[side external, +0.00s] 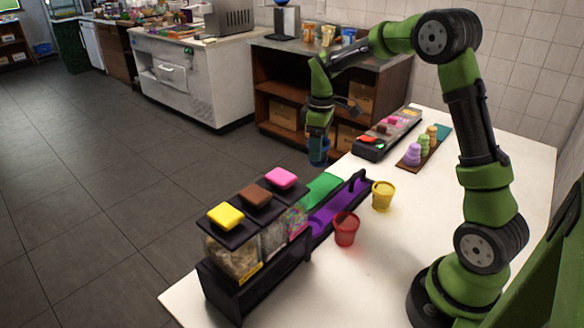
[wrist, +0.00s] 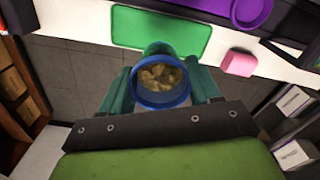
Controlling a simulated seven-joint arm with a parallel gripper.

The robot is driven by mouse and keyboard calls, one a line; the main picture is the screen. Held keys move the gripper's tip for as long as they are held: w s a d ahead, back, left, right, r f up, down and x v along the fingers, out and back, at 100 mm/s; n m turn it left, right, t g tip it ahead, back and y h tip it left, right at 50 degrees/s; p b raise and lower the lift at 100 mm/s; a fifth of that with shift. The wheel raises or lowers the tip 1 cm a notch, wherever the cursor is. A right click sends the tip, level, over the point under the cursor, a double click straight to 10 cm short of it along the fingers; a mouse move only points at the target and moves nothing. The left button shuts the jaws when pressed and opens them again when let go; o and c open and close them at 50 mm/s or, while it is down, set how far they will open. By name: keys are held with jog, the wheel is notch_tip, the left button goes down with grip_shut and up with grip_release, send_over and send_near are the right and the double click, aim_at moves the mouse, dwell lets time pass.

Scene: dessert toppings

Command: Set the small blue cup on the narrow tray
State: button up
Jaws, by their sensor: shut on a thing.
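The small blue cup (side external: 318,155) hangs in my gripper (side external: 319,135), above the surfaces and near the far table edge. In the wrist view the blue cup (wrist: 160,100) sits between the two fingers of my gripper (wrist: 160,92), with yellowish-brown crumbs inside. A long narrow tray with a purple bed (side external: 335,207) and black ends lies on the white table. A flat green tray (side external: 322,188) lies beside it; in the wrist view the green tray (wrist: 160,30) is just beyond the cup. I cannot tell which of the two is the narrow tray.
A red cup (side external: 346,230) and a yellow cup (side external: 383,195) stand near the purple bed. A black dispenser (side external: 240,290) with yellow, brown and pink lids stands at the front left. A board (side external: 412,162) with colored scoops and a black topping rack (side external: 372,150) are at the back.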

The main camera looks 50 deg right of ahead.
notch_tip(320, 180, down, 9)
dwell(0.4)
jog(key=shift+f, duration=0.15)
jog(key=o, duration=1.2)
jog(key=shift+c, duration=0.2)
